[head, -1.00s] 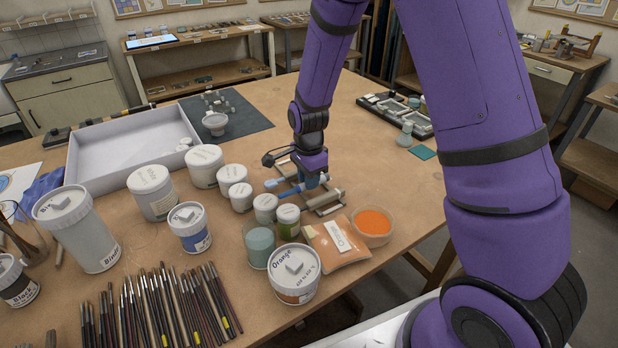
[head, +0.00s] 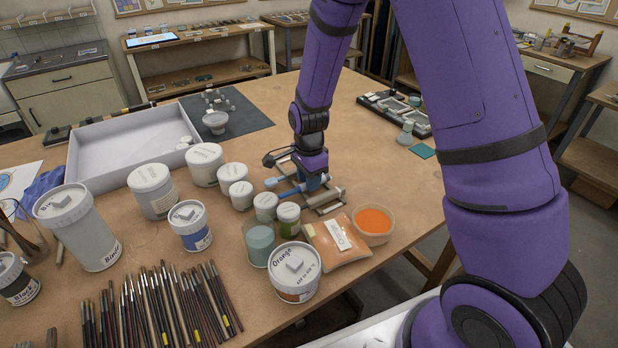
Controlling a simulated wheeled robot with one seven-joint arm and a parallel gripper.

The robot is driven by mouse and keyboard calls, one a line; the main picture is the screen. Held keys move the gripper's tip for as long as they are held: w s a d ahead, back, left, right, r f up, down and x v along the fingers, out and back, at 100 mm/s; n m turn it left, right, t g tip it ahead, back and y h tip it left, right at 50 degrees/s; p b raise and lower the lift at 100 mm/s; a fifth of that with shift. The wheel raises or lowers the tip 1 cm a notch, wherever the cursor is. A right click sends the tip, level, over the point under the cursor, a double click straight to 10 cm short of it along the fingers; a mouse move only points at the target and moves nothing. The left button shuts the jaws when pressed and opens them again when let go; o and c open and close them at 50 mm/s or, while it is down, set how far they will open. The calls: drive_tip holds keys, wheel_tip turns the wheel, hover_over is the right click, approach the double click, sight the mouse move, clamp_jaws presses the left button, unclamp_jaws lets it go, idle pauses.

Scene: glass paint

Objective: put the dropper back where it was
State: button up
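The dropper, with a blue bulb (head: 274,182), lies roughly level under my gripper (head: 312,184), behind the small white jars. My gripper points down over a small rack (head: 328,207) on the table, and its fingers are around or just above the dropper. The fingers are small in this view and partly hidden, so I cannot tell whether they are closed on it. A grey-brown cylinder (head: 322,197) lies on the rack beside the gripper.
White jars (head: 232,174) stand close on the left. An orange powder dish (head: 373,221), an orange bag (head: 338,243) and an Orange tub (head: 294,270) are in front. A white tray (head: 85,165) is at the back left.

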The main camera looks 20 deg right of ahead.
drive_tip(key=o, duration=0.3)
drive_tip(key=s+d+r+n+t, duration=0.1)
drive_tip(key=s+r+n, duration=0.1)
drive_tip(key=r, duration=0.8)
drive_tip(key=s+d+r+n, duration=0.1)
drive_tip(key=s+r+n, duration=0.15)
drive_tip(key=r, duration=0.75)
drive_tip(key=s+d+r+n+t, duration=0.2)
drive_tip(key=s+r+n, duration=0.3)
drive_tip(key=s, duration=0.6)
drive_tip(key=s+d+r+n+t, duration=0.2)
drive_tip(key=s+r+n, duration=0.4)
drive_tip(key=s, duration=0.5)
drive_tip(key=shift+s+d+r, duration=0.25)
drive_tip(key=shift+d+r, duration=0.35)
drive_tip(key=shift+r, duration=0.05)
